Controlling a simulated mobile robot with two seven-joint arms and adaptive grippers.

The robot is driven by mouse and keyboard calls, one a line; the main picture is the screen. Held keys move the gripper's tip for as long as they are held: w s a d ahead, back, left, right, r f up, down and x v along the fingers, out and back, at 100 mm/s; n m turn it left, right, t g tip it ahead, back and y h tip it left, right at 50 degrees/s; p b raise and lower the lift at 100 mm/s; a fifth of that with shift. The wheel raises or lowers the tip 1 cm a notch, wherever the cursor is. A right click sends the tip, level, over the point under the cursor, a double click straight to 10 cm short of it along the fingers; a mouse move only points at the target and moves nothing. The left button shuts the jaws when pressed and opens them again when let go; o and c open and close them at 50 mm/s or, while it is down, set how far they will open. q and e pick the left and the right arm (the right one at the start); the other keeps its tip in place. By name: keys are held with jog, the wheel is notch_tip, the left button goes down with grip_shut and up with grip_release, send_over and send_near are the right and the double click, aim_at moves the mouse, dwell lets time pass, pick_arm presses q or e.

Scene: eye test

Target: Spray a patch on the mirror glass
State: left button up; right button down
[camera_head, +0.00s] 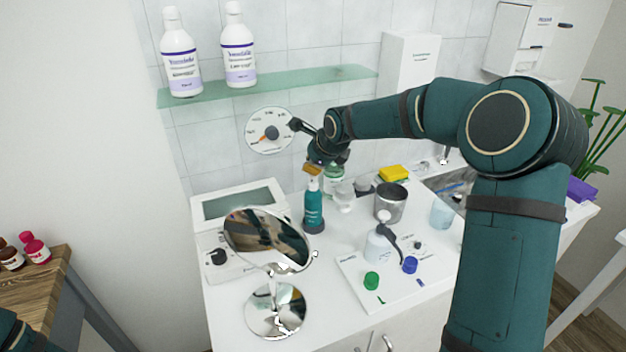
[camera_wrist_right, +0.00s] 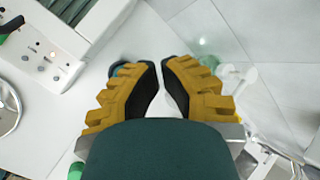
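A round tilting mirror (camera_head: 262,236) stands on a chrome base (camera_head: 270,308) at the front left of the white counter, with dark reflections in its glass. A teal spray bottle (camera_head: 314,207) stands upright behind it to the right. My right gripper (camera_head: 312,170) is at the top of the bottle, which hides part of the bottle's head. In the right wrist view, its yellow fingers (camera_wrist_right: 164,72) are apart by a narrow gap with nothing visible between them. A teal round edge (camera_wrist_right: 122,69) shows behind the left finger, perhaps the bottle. My left gripper is out of view.
A white panel (camera_head: 391,293) with green and blue caps and a small white bottle (camera_head: 378,246) is at the right front. A metal cup (camera_head: 391,204) and glass items stand behind. A glass shelf (camera_head: 270,88) with two bottles is above. A boxy device (camera_head: 236,203) is behind the mirror.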

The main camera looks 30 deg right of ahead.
jog(key=shift+f+b, duration=0.3)
jog(key=shift+r, duration=0.15)
dwell(0.4)
jog(key=shift+r+p, duration=0.6)
jog(key=shift+r, duration=0.35)
jog(key=shift+r, duration=0.1)
notch_tip(320, 180, up, 6)
jog(key=p, duration=0.3)
jog(key=shift+p, duration=0.4)
